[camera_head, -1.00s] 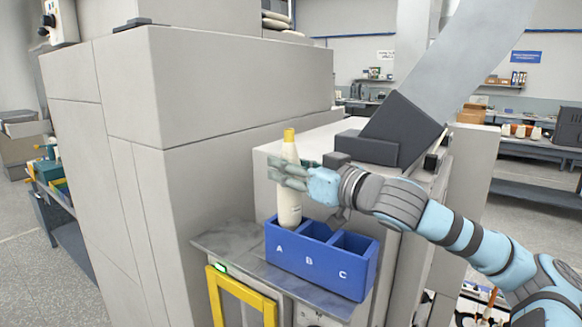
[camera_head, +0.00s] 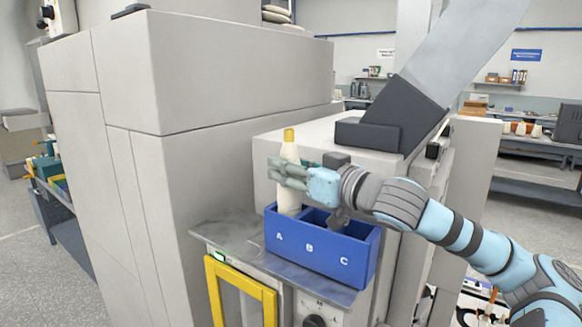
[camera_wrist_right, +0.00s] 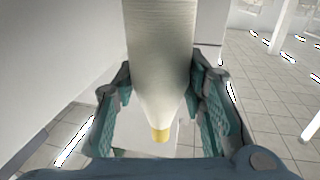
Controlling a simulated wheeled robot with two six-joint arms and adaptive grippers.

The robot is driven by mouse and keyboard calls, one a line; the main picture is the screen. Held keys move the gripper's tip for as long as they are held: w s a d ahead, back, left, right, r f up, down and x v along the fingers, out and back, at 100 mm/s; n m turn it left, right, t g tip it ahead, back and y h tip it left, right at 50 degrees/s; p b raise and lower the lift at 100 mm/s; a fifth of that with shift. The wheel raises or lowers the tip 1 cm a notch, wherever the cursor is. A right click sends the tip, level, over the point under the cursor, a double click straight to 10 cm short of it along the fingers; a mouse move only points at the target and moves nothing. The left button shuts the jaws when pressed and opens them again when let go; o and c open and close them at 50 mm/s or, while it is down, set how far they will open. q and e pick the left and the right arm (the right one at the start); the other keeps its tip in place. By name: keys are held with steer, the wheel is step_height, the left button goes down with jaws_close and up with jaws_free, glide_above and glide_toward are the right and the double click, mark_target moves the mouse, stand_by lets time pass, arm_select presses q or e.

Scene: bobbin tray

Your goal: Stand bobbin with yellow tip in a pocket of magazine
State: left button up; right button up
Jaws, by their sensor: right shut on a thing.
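The cream bobbin with the yellow tip (camera_head: 290,150) stands upright, with its lower end down inside pocket A of the blue magazine (camera_head: 312,256). My right gripper (camera_head: 290,172) is shut on the bobbin's upper part, below the yellow tip. The right wrist view shows the bobbin (camera_wrist_right: 160,60) between both fingers of the right gripper (camera_wrist_right: 162,100), its yellow tip toward the palm. The magazine's front wall hides the bobbin's foot, so I cannot tell whether it touches the pocket floor. Pockets B and C look empty. My left gripper is not in view.
The magazine sits on a grey ledge (camera_head: 225,232) above a yellow-framed door (camera_head: 240,290). A large grey machine housing (camera_head: 210,80) rises at the left and behind. A dark block with a sloping grey chute (camera_head: 450,50) is close above my right forearm.

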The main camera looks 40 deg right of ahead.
mark_target(290, 130)
steer(key=shift+f, duration=0.1)
steer(key=o, duration=1.3)
step_height(290, 130, up, 10)
steer(key=shift+a+f, duration=0.1)
